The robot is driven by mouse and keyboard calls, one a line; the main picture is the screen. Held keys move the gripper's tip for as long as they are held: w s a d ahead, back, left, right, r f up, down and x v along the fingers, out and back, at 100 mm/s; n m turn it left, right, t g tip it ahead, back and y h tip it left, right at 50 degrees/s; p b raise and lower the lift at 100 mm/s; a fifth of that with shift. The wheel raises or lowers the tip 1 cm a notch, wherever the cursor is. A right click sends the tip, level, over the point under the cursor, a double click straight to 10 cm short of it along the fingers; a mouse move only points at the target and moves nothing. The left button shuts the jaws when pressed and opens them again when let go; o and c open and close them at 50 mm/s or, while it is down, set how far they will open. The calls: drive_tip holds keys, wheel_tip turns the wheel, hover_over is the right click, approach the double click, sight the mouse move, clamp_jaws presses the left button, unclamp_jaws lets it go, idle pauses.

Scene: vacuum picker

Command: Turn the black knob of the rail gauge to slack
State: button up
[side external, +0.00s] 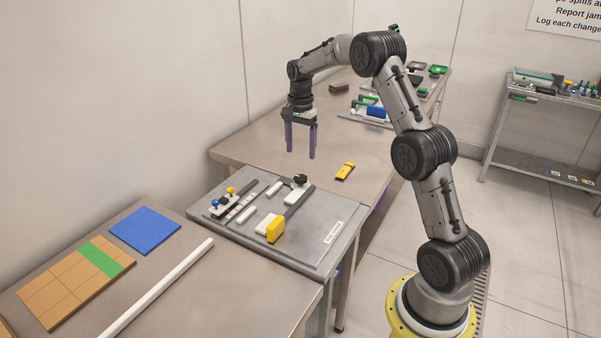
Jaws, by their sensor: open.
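A black knob (300,180) sits on a small white block at the back right of a grey board (213,189). I take this to be the rail gauge's knob; its marks are too small to read. My gripper (301,153) hangs above the board's far edge with its two purple fingers pointing down. The fingers are apart with nothing between them. In the picture the knob shows just below the fingertips, and they do not appear to touch it.
A yellow tool (345,171) lies on the bench behind. A blue mat (145,230) and brown tiles (52,290) lie on the front left table.

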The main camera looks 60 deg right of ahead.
sight(301, 177)
wheel_tip(301, 177, down, 9)
drive_tip(key=shift+r, duration=0.1)
drive_tip(key=shift+c, duration=0.2)
clamp_jaws()
idle(0.4)
